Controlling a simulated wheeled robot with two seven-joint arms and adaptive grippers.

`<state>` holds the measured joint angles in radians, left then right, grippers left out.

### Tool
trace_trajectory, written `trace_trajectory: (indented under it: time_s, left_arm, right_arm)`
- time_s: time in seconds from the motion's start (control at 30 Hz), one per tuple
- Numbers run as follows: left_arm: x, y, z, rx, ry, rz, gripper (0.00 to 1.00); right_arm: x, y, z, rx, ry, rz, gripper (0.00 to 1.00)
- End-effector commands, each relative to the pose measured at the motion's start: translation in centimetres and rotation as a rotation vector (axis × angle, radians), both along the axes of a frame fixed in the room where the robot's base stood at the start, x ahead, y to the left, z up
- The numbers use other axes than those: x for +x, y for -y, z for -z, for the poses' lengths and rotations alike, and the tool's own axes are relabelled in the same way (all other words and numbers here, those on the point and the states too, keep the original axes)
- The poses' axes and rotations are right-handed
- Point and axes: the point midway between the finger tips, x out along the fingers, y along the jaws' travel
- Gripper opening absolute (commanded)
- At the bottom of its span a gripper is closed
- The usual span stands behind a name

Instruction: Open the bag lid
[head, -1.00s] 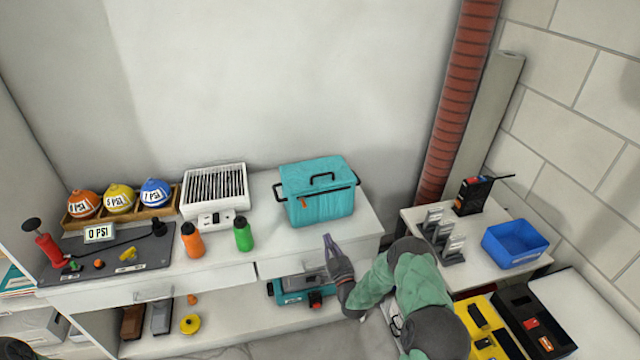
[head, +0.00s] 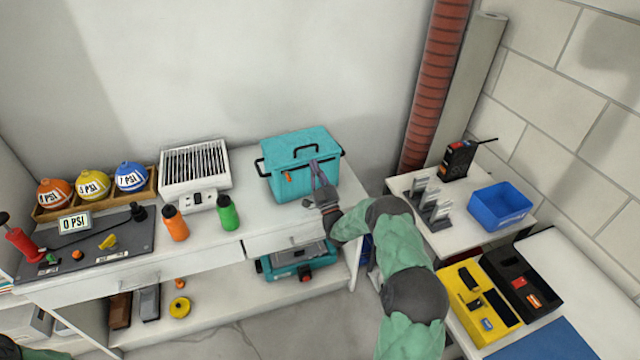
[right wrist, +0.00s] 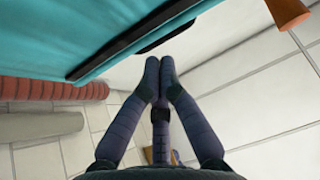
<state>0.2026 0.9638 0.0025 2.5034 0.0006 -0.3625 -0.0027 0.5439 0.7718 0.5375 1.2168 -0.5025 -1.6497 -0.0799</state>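The teal bag (head: 292,184) stands upright on the shelf top, its lid (head: 300,143) down. It has a black top handle, dark side handles and an orange tab on the front. My right gripper (head: 316,165) is in front of the bag's right front, its fingers pointing up near the lid edge. In the right wrist view its fingertips (right wrist: 160,62) are together with nothing between them. There the bag (right wrist: 75,30) fills the top left, with a dark strip beside the fingertips. I cannot tell whether they touch it. My left gripper is out of view.
A white slatted box (head: 194,166) and the orange (head: 175,223) and green bottles (head: 228,213) stand left of the bag. A teal tool case (head: 298,262) lies on the lower shelf. A blue bin (head: 499,205) sits on the right table. The wall is close behind the bag.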

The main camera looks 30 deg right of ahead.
Motion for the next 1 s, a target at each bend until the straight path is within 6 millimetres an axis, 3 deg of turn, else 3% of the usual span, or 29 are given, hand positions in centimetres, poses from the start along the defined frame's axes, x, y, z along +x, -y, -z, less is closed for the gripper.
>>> trace_trajectory:
  time_s: [0.33, 0.8, 1.0]
  left_arm:
    - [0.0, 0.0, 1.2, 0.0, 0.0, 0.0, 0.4]
    - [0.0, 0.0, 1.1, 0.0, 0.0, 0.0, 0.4]
    - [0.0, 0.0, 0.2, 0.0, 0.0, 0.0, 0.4]
  right_arm:
    - [3.1, 0.5, -2.0, 0.001, -0.002, -0.001, 0.0]
    - [3.4, 0.5, -2.3, 0.002, -0.005, 0.0, 0.0]
    - [3.5, 0.6, -3.3, 0.007, -0.04, 0.001, 0.0]
